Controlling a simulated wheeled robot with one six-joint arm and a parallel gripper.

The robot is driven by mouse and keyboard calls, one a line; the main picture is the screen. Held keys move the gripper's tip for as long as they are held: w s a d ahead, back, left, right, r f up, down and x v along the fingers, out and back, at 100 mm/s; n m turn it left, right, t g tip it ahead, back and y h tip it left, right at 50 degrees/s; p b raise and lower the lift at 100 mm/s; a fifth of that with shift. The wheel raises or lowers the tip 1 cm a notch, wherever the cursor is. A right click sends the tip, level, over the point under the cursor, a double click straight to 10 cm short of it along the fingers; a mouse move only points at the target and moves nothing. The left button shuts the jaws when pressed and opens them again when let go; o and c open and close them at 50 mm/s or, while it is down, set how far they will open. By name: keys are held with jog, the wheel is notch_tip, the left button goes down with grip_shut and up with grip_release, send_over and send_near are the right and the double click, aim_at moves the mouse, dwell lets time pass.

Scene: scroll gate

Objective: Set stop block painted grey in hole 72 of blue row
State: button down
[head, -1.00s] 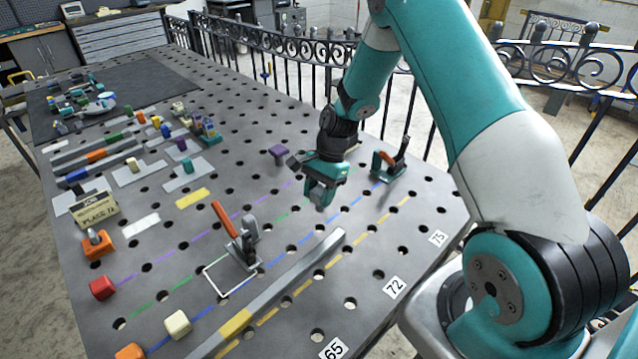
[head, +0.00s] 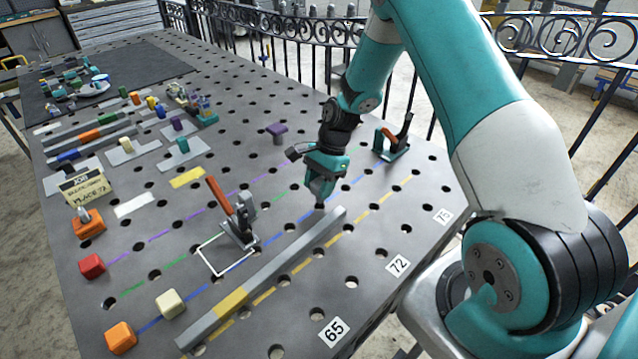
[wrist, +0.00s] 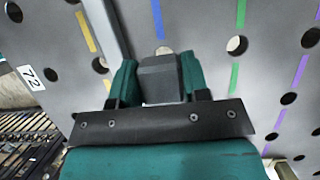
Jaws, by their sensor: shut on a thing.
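My gripper (head: 319,194) is over the perforated table, close to the blue dashed row (head: 345,189), between the two orange-handled clamps. In the wrist view its teal fingers (wrist: 160,88) are shut on a grey block (wrist: 160,76). Just beyond the block, a hole (wrist: 163,50) lies in line with a blue dash (wrist: 158,18) and is partly covered by the block. Whether the block touches the table cannot be told.
A grey bar with a yellow section (head: 232,300) lies along the near side. Clamps stand left (head: 238,225) and right (head: 393,142) of my gripper. A purple block (head: 277,130) stands behind. Red (head: 92,265), orange (head: 121,337) and cream (head: 170,303) blocks are at left.

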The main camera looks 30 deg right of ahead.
aim_at(318, 201)
jog(key=shift+a+f, duration=0.1)
jog(key=shift+f, duration=0.05)
dwell(0.4)
jog(key=shift+f, duration=0.2)
jog(key=shift+f, duration=0.5)
jog(key=shift+f+b, duration=0.95)
jog(key=shift+f, duration=0.45)
dwell(0.5)
jog(key=c, duration=0.5)
grip_release()
